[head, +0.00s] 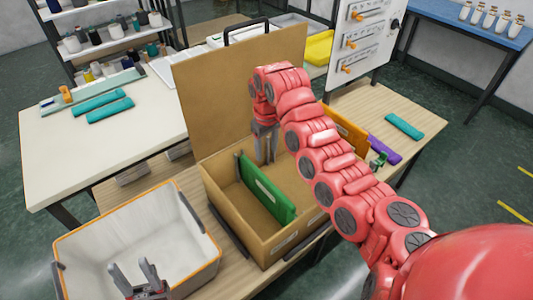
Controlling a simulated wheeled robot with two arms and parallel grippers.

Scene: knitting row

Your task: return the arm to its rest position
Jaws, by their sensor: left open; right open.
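My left gripper (134,273) is at the bottom left, open and empty, over or inside a white bin with an orange rim (130,220). The rest of the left arm is out of view.
The box's lid (225,90) stands raised behind it. A purple piece (384,149) and a teal piece (403,126) lie to the right. A white table (60,150) with teal pieces (105,104) is at left. A panel with orange knobs (365,40) stands at the back.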

